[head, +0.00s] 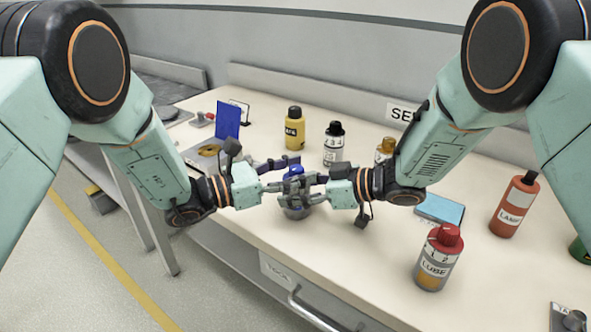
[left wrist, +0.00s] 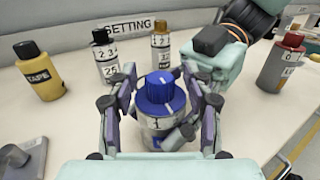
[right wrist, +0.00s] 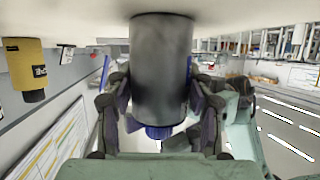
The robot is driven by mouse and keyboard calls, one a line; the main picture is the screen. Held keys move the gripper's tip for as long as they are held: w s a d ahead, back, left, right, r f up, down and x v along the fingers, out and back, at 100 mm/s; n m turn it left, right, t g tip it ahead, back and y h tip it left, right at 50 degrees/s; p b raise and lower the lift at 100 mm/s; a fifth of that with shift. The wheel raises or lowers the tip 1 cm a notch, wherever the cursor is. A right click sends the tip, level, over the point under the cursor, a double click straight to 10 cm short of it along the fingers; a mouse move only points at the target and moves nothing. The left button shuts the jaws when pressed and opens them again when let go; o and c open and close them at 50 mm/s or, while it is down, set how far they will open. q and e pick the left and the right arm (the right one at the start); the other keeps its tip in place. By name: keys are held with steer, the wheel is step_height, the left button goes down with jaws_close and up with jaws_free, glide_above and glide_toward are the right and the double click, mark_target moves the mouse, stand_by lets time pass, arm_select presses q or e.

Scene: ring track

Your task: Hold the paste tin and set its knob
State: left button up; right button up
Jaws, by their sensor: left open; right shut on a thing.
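The paste tin is a grey cylinder (head: 296,211) with a blue knob on top (head: 293,172), upright near the front of the workbench. In the left wrist view the blue knob (left wrist: 160,92) has a white mark, and a "1" shows on the pale band of the tin (left wrist: 158,128). My left gripper (head: 286,183) is open, its fingers on either side of the knob, seemingly apart from it. My right gripper (head: 312,192) is shut on the tin's body. In the right wrist view the tin (right wrist: 161,65) appears inverted between the fingers. Its label is partly hidden.
Behind stand a yellow bottle (head: 294,130), a black-capped bottle (head: 334,145) and an amber-topped bottle (head: 385,150). A red-capped lube bottle (head: 438,260) and an orange-red bottle (head: 513,207) stand right. A blue pad (head: 440,209) lies between. A blue panel (head: 228,121) stands left.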

arm_select(q)
jaws_close()
stand_by(0.6)
